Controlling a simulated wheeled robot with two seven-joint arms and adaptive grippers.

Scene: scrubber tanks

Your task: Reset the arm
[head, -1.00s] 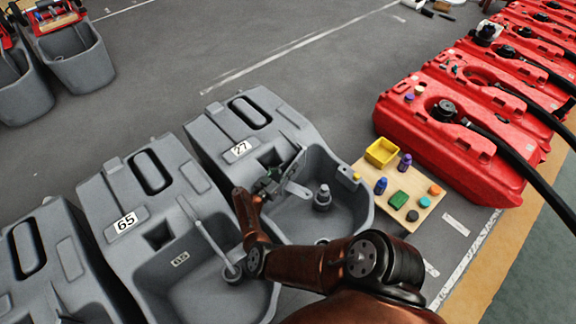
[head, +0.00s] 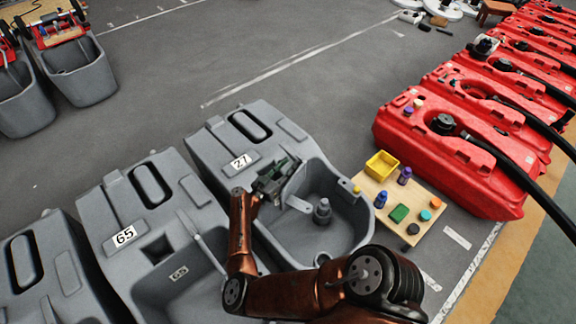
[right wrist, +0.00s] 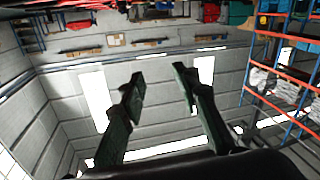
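My right arm, copper-coloured, reaches in from the bottom of the head view, bent at the elbow. My right gripper (head: 279,174), dark green and black, is raised over the grey tank labelled 27 (head: 215,150), beside its label. In the right wrist view my right gripper (right wrist: 158,82) has its two fingers apart with nothing between them. That view looks out at walls and shelves. My left gripper is not in view.
Grey tank 65 (head: 101,207) stands left of tank 27. At right a wooden board (head: 420,238) bears a yellow bin (head: 382,165) and several small coloured items. Red tanks (head: 437,160) line the right side. Open floor lies behind the grey tanks.

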